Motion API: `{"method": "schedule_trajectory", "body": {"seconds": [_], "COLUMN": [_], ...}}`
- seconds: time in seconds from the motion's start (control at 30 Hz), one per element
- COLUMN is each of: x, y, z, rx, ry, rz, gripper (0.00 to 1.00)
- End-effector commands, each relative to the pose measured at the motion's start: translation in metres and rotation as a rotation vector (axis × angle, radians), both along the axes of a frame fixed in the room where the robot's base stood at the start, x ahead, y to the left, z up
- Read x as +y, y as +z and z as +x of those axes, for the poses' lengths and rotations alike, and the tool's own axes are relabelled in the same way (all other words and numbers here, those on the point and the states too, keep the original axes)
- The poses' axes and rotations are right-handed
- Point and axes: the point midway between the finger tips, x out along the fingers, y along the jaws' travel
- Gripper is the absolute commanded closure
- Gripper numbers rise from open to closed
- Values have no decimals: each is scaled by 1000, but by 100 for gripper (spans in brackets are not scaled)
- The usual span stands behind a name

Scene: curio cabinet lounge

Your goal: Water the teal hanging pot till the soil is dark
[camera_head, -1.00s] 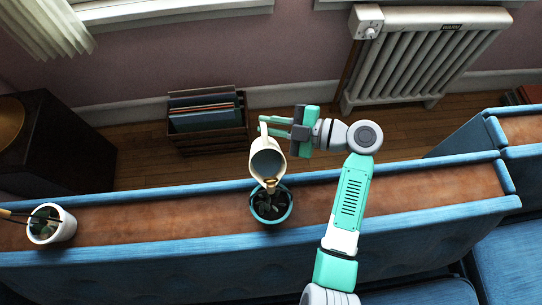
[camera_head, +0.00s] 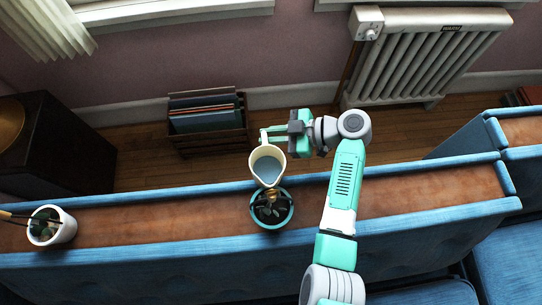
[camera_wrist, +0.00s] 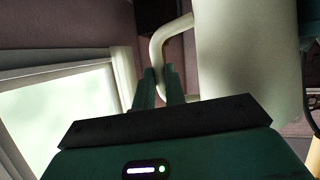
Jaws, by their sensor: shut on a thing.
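A cream jug (camera_head: 253,164) with bluish water (camera_head: 267,172) inside is in the head view, its spout towards the teal pot (camera_head: 289,216) just below it in the picture. My gripper (camera_head: 274,134) is shut on the jug's handle. The wrist view shows the fingers (camera_wrist: 160,88) closed at the handle (camera_wrist: 157,45), with the pale jug body (camera_wrist: 245,55) to the right. The teal pot holds dark leaves and sits along the brown ledge. A small tan-gold patch shows between spout and pot; I cannot tell whether it is pouring water. The soil is mostly hidden by leaves.
A white pot (camera_head: 65,229) with a plant stands at the left of the brown ledge (camera_head: 160,220), between blue padded edges. A crate of records (camera_head: 205,120) and a radiator (camera_head: 425,60) stand behind. The ledge between the two pots is clear.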

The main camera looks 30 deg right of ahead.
Motion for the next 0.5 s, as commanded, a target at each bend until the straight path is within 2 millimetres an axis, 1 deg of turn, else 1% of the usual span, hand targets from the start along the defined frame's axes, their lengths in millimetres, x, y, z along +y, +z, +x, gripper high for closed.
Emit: {"method": "schedule_trajectory", "body": {"seconds": [0.1,0.2,0.27,0.5], "x": [1,1,0,-10], "y": [-6,-7,-4,14], "z": [-3,-2,1,22], "rx": [81,82,79,76], "ry": [2,1,1,1], "rz": [39,39,39,38], "gripper": [100,100,100,100]}}
